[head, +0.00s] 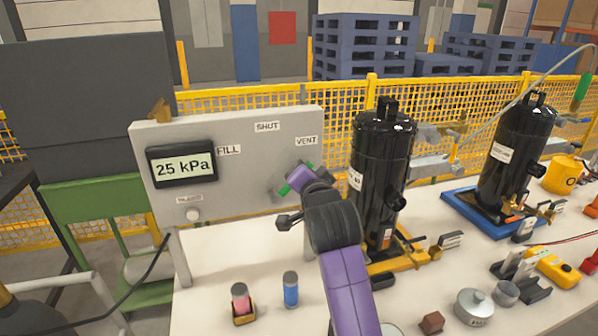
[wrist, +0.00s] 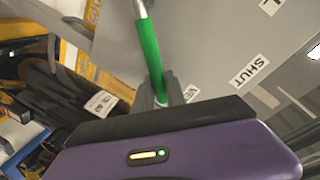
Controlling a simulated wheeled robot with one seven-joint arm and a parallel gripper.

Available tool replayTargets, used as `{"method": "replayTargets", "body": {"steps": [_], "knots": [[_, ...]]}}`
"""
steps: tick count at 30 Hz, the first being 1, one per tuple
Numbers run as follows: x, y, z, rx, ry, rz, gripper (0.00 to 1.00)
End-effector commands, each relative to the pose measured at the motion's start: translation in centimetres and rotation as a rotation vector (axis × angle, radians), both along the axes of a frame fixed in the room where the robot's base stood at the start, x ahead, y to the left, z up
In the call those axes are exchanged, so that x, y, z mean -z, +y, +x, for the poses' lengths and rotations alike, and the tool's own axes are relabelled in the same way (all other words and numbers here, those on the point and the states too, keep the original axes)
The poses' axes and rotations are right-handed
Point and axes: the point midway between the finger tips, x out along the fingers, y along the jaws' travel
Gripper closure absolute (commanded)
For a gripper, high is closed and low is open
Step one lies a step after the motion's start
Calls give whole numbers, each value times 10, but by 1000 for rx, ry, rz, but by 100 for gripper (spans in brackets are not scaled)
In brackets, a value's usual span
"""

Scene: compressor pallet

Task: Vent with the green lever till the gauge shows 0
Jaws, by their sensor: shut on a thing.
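The grey panel (head: 240,240) carries a gauge (head: 183,167) that reads 25 kPa. The labels FILL (head: 228,150), SHUT (head: 267,127) and VENT (head: 306,140) are spread in an arc on it. My gripper (head: 299,178) is shut on the green lever (head: 285,190), whose green shows on both sides of the jaws. The lever slants up to the right, toward VENT. In the wrist view the lever (wrist: 149,50) runs into my fingers (wrist: 158,90), close beside the partly hidden VENT label (wrist: 190,93); the SHUT label (wrist: 249,71) is farther right. The pivot is partly hidden in the head view.
A black compressor (head: 382,165) stands just right of my arm, and another (head: 512,150) on a blue base farther right. A yellow fence (head: 440,95) runs behind.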

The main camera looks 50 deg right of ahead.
Motion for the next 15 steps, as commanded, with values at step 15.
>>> {"method": "replayTargets", "body": {"steps": [15], "knots": [[6, -4, -3, 0, -36, 58, 100]]}}
